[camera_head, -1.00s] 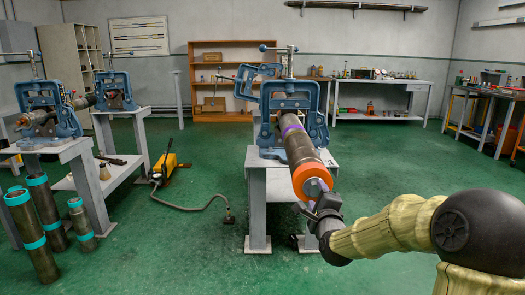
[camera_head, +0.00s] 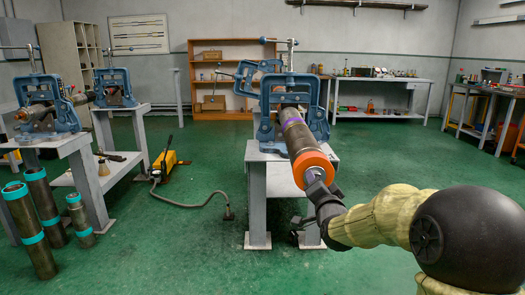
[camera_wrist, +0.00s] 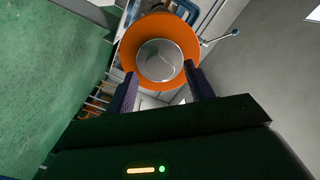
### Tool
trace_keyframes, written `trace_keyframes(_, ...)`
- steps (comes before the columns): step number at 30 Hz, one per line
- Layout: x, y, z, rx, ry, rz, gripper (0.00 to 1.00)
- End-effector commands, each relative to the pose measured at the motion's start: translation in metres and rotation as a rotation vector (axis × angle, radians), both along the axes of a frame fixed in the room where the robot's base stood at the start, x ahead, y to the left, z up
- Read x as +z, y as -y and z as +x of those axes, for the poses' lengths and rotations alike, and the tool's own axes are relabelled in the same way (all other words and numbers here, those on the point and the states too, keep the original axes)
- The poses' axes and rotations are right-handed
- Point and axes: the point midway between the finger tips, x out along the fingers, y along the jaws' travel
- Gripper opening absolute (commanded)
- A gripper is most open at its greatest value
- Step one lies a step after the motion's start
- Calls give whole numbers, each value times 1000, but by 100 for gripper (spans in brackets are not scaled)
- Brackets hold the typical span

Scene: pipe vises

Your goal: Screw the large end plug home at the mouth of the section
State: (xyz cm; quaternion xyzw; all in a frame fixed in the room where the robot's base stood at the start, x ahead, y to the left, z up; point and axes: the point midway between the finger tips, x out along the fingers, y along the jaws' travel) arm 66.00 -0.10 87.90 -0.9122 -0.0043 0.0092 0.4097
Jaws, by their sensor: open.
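The section (camera_head: 297,136) is a dark pipe with a purple band, clamped in a blue vise (camera_head: 293,100), its near end facing me. At its mouth sits an orange ring (camera_head: 312,162) with a round grey face in its middle, seemingly the large end plug (camera_wrist: 160,60). I cannot tell whether the orange belongs to the plug or to the section, or how deep the plug sits. My gripper (camera_wrist: 163,75) is open, its dark fingers either side of the grey face's lower part. Whether they touch it I cannot tell. In the head view my gripper (camera_head: 315,180) partly hides the plug.
The vise stands on a grey bench (camera_head: 257,190). At left are another vise with a pipe (camera_head: 42,110) and several upright pipes with teal bands (camera_head: 30,230). A yellow pump (camera_head: 168,162) with a hose lies on the green floor.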

Motion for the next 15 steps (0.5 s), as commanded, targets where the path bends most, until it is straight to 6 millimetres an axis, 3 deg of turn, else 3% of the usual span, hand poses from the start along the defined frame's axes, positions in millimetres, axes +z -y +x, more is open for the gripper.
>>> trace_keyframes(6,-1,-1,0,2,0,-214,54)
trace_keyframes(15,0,0,0,0,0,-238,54)
